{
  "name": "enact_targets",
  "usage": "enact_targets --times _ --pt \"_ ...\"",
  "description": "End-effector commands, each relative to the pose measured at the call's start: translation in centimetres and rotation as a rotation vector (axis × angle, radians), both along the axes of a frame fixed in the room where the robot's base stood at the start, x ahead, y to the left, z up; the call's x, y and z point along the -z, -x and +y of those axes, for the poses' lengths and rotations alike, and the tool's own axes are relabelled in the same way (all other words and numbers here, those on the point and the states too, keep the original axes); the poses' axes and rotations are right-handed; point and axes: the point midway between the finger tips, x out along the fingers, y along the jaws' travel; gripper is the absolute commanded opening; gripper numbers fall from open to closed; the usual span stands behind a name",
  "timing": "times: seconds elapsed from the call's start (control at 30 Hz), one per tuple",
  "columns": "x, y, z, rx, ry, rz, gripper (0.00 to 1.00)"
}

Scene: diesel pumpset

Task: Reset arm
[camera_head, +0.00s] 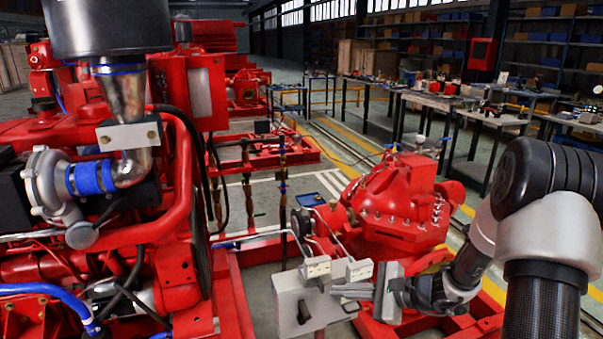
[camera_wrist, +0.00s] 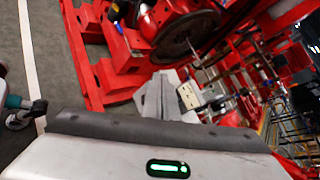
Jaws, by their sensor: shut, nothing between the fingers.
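My gripper (camera_head: 338,290) is at the lower middle of the head view, at the end of my arm, which comes in from the right. Its fingers point left, close in front of a grey control box (camera_head: 288,303) with a dark lever (camera_head: 303,312). I cannot tell whether the fingertips touch the box. In the wrist view the grey fingers (camera_wrist: 157,82) are together and empty, beside a cream block (camera_wrist: 188,95). Two cream blocks sit at the top of the box in the head view, the left one (camera_head: 317,267) and the right one (camera_head: 358,270).
A red diesel engine (camera_head: 180,235) with a silver pipe and blue hoses fills the left. A red pump (camera_head: 395,205) stands behind my gripper, on a red base frame (camera_head: 240,305). Workbenches (camera_head: 490,115) line the right. Open floor (camera_head: 265,205) shows behind the pumpset.

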Motion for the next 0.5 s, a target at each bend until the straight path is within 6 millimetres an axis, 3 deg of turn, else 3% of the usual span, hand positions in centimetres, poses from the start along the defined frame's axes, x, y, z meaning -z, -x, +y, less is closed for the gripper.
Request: enact_targets --times 0.03,0.23,0.37,0.5 --pt "-2.7 1.4 1.5 -0.101 0.076 -0.045 0.00" --pt "-9.3 8.5 4.7 -0.457 0.380 -0.185 0.00" --pt "-12.4 13.3 4.9 -0.655 0.598 -0.280 0.00" --pt "-15.2 17.8 3.8 -0.833 0.849 -0.386 0.00"
